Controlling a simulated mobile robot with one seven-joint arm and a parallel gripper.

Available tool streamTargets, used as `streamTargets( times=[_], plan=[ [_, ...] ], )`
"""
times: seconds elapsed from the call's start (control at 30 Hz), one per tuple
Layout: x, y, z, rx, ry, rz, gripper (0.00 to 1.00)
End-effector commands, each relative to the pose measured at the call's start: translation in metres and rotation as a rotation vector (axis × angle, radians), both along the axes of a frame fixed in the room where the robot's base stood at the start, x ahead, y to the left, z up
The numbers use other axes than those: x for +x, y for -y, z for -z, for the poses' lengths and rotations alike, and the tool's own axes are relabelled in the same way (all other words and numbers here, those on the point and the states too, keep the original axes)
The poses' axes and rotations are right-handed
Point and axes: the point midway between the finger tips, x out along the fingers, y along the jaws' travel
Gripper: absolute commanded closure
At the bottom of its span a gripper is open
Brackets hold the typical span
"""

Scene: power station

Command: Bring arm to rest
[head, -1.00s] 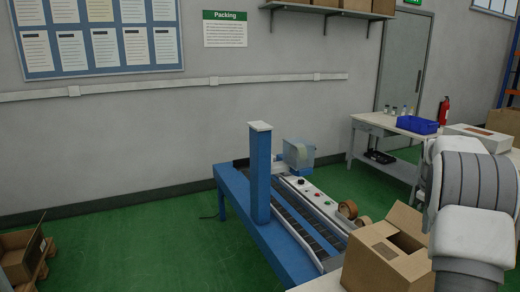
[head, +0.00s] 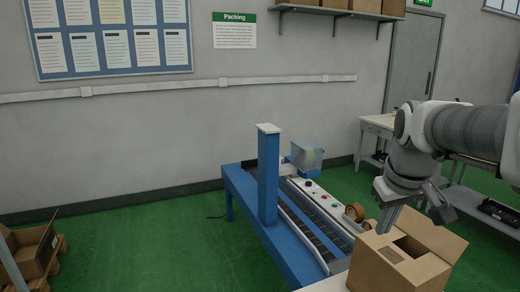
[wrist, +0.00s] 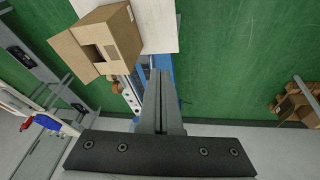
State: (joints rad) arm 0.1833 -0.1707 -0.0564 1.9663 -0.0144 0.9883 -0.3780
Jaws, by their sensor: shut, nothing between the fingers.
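My arm shows on the right of the head view, with my gripper (head: 388,220) at its end, pointing down above and beside the left edge of an open cardboard box (head: 408,262). The fingers are shut and hold nothing. In the wrist view my gripper (wrist: 157,75) shows as two grey fingers side by side. The box also shows in the wrist view (wrist: 122,38), to the left of the fingers. I cannot tell whether the fingers touch the box.
A blue conveyor machine (head: 268,185) with an upright post stands left of the box. A bench (head: 375,122) is behind my arm. An open carton (head: 35,245) lies on a pallet at the far left. The green floor (head: 150,250) between is clear.

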Motion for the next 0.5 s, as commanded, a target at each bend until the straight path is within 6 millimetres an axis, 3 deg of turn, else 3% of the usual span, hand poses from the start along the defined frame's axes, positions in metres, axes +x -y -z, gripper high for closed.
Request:
streamTargets(
  times=[0.2, 0.5],
  plan=[
    [-0.063, -0.049, -0.001, 0.053, 0.067, 0.038, 1.0],
    [-0.134, -0.088, 0.023, 0.122, 0.135, 0.091, 1.0]
  ],
)
